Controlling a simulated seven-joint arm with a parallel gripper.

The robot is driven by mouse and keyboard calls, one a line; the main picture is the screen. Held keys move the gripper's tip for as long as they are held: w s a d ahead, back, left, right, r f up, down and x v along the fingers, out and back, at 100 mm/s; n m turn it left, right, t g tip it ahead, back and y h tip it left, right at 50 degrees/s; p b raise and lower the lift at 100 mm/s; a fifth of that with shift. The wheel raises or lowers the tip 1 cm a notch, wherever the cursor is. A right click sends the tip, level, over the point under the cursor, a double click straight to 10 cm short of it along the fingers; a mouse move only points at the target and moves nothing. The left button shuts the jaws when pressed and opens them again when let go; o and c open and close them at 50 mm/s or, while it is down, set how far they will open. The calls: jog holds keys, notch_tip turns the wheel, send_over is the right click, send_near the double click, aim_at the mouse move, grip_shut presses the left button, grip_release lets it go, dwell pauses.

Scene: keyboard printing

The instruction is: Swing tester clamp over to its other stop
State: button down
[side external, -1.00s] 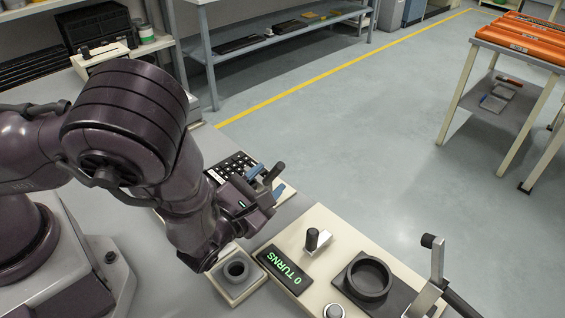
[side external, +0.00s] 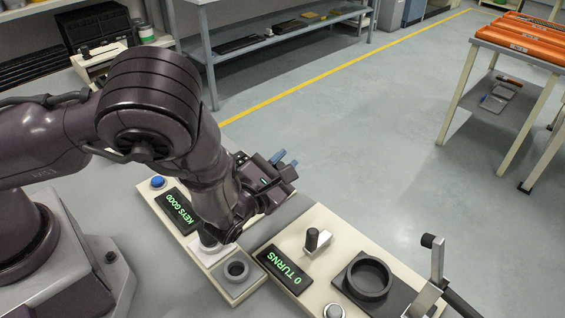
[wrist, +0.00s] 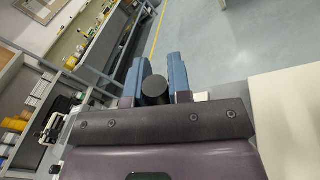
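The tester (side external: 165,195) has a pale base with a green "KEYS GOOD" display (side external: 178,210), partly covered by my arm. My gripper (side external: 283,160), with blue fingers, reaches over the tester's far side. In the wrist view a dark round knob, apparently the tester clamp's handle (wrist: 155,90), sits between the blue fingers (wrist: 158,75), with both close against its sides. The gripper looks shut on it. The clamp's arm and the keyboard are mostly hidden behind my wrist in the side view.
Open floor lies beyond the bench.

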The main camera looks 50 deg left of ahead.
jog(key=shift+d+f, duration=0.1)
jog(key=shift+d, duration=0.05)
jog(key=shift+d+f+m+t, duration=0.25)
jog(key=shift+d+f+m, duration=0.2)
jog(key=shift+m, duration=0.6)
jog(key=shift+d+f+m+t, duration=0.2)
jog(key=shift+d+f+m, duration=0.25)
jog(key=shift+m, duration=0.65)
jog(key=shift+d+f+m+t, duration=0.25)
jog(key=shift+d+f+m, duration=0.2)
jog(key=shift+m, duration=0.6)
jog(key=c, duration=1.1)
grip_release()
jog(key=shift+o, duration=0.2)
